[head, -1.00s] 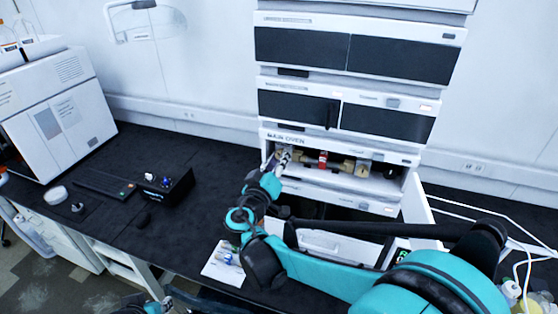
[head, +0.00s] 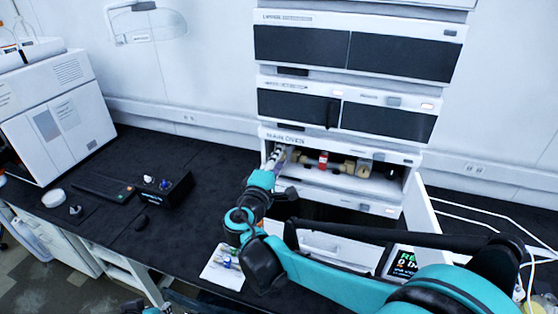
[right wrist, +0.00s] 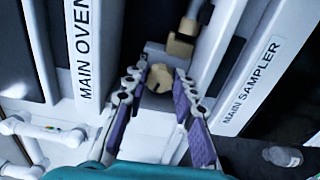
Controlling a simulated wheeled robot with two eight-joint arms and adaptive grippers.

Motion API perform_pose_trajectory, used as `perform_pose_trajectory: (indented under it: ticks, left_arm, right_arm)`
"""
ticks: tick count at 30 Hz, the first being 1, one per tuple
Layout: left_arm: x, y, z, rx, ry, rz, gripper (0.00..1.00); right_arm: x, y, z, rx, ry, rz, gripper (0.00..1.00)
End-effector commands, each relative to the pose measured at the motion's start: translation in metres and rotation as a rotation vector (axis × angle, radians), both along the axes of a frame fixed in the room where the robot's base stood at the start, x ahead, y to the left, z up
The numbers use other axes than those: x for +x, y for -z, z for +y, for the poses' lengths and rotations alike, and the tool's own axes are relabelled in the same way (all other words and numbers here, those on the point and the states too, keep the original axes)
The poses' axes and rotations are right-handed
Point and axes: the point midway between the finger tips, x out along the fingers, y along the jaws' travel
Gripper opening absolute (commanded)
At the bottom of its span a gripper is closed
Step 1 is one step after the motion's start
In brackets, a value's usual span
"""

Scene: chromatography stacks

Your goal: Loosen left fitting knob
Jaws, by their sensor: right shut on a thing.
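The left fitting knob (right wrist: 159,80) is a small tan, round knob in the open bay labelled "MAIN OVEN". In the right wrist view it sits between the two purple-padded fingers of my right gripper (right wrist: 161,71), which is shut on it. In the head view my right gripper (head: 277,158) reaches into the left end of the bay and hides the knob. My left gripper is not clearly in view.
A red-topped part (head: 323,160) and further tan fittings (head: 347,167) sit to the right in the bay. An open white door (head: 421,212) stands at the bay's right. A black box (head: 166,190) and a keyboard (head: 103,184) lie on the bench at left.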

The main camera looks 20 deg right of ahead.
Motion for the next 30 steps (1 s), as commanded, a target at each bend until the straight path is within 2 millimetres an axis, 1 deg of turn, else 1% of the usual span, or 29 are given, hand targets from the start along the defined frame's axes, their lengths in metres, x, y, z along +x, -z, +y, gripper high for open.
perform_pose_trajectory:
  ticks: [9,18,24,30]
  left_arm:
    - [0.0,0.0036,0.0,0.0,0.0,0.0,0.29]
    - [0.0,0.0055,0.0,0.0,0.0,0.0,0.29]
    - [0.0,0.0062,0.0,0.0,0.0,0.0,0.29]
    - [0.0,0.0067,0.0,0.0,0.0,0.0,0.29]
  right_arm:
    - [-0.0004,0.0009,0.0001,-0.244,-0.001,0.167,0.0]
    - [-0.0004,0.0007,0.0003,-0.442,-0.001,0.301,0.0]
    - [-0.0004,0.0006,0.0004,-0.53,-0.001,0.361,0.0]
    - [-0.0004,0.0005,0.0004,-0.579,-0.001,0.394,0.0]
